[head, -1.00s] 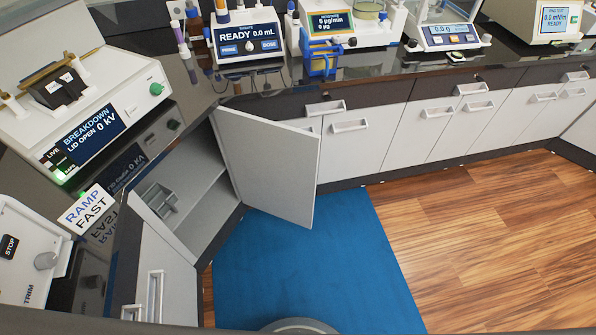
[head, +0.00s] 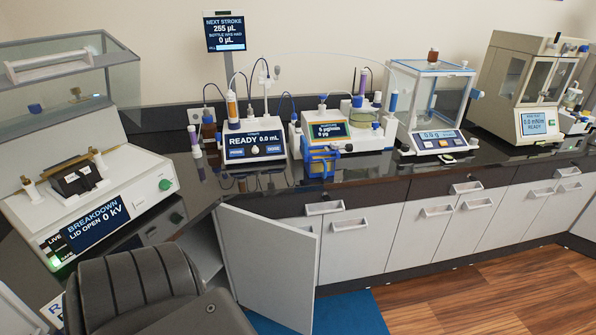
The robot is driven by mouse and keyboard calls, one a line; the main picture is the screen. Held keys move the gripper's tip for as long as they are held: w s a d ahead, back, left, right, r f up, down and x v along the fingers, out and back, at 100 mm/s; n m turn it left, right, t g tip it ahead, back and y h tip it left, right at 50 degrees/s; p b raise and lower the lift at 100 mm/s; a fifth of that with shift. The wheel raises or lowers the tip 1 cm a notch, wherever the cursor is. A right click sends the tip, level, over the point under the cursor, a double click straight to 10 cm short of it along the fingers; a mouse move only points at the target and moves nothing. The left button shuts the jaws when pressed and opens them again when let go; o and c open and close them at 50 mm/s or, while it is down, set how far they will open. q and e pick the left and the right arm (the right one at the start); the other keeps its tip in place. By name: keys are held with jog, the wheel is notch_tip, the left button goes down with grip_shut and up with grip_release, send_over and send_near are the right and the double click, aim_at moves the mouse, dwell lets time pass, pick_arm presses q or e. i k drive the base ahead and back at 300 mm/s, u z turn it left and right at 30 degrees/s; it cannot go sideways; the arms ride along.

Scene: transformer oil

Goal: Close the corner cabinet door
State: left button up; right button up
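The corner cabinet door (head: 266,262) is a light grey panel standing open in the head view. It swings out from the corner cabinet (head: 203,248) toward the drawers on the right. A strip of the cabinet's inside shows left of the door; the rest is hidden behind a dark ribbed part of my own arm at the lower left. Neither gripper's fingers show, and nothing of mine is seen touching the door.
The black countertop (head: 360,172) above carries a breakdown tester (head: 130,205), a titrator (head: 254,146), a blue rack (head: 322,160) and a balance (head: 437,140). A blue mat (head: 335,312) lies on the floor by the door. The wood floor (head: 490,290) to the right is clear.

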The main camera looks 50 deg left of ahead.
aim_at(273, 263)
jog(key=i, duration=3.95)
jog(key=u, duration=4.95)
jog(key=i, duration=0.5)
jog(key=u, duration=0.45)
